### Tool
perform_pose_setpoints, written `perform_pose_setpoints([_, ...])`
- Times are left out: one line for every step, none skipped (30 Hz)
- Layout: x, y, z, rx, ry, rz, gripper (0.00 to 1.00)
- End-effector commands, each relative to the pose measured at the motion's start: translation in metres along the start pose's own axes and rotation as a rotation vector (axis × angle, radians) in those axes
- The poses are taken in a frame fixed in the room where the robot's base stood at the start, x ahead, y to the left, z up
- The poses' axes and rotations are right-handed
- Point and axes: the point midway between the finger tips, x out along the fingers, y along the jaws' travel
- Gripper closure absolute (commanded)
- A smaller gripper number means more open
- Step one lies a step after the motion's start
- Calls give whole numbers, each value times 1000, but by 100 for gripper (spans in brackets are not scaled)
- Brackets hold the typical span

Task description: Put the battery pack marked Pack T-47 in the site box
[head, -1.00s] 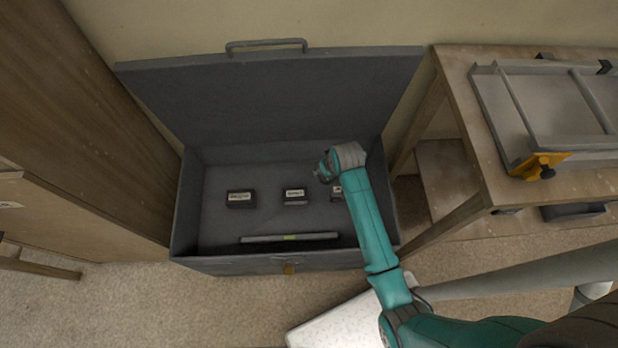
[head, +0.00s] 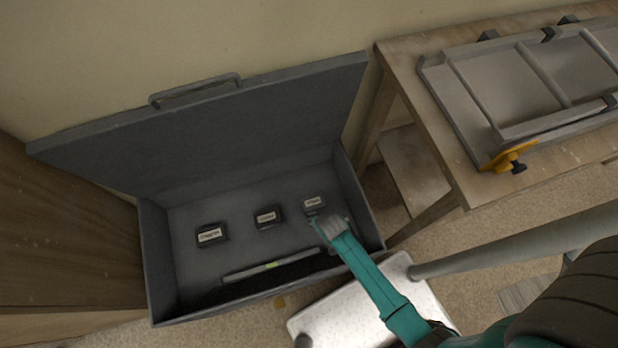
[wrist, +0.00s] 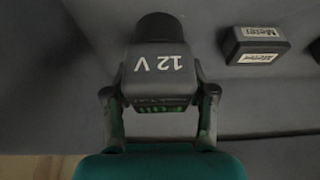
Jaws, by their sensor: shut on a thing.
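The site box (head: 155,255) is a large grey box on the floor, its lid (head: 230,130) standing open against the wall. My gripper (head: 322,230) is low over the box's right part in the head view. In the wrist view my gripper (wrist: 160,103) is shut on a dark battery pack (wrist: 160,72) marked "12 V", with green lights near the fingers. The name Pack T-47 is not readable on it. The pack is over the box's grey inside; I cannot tell whether it touches the floor. My gripper and arm hide it in the head view.
Three dark labelled blocks stand in the box: left (head: 211,236), middle (head: 267,217) and right (head: 314,204). In the wrist view a block labelled "Meter" (wrist: 255,45) is near the pack. A long bar (head: 270,265) lies along the front. A wooden bench (head: 440,140) stands at right.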

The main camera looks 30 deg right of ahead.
Motion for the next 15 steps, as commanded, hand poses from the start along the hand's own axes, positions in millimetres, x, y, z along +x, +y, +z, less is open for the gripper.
perform_pose_setpoints([7, 0, 3, 0, -3, 1, 100])
perform_pose_setpoints([12, 0, 5, -1, -2, 1, 100])
perform_pose_setpoints([19, 0, 8, -1, -4, 1, 100])
perform_pose_setpoints([24, 0, 10, -1, -3, 1, 100])
perform_pose_setpoints([28, 0, 11, -1, -3, 1, 100])
perform_pose_setpoints([34, 0, 14, 0, -2, 1, 100])
perform_pose_setpoints([38, 0, 16, 0, -3, 1, 100])
perform_pose_setpoints([42, 0, 17, 0, -3, 1, 100])
perform_pose_setpoints([45, 0, 19, 0, -2, 0, 100])
perform_pose_setpoints([48, 0, 19, 1, -1, 0, 100])
perform_pose_setpoints([49, 0, 20, 1, -2, 0, 100])
perform_pose_setpoints([51, 0, 21, 1, -1, 0, 100])
perform_pose_setpoints([52, 0, 21, 1, -1, 0, 100])
perform_pose_setpoints([54, 0, 22, 0, 0, 0, 100])
perform_pose_setpoints([58, 0, 24, 0, -2, 0, 100])
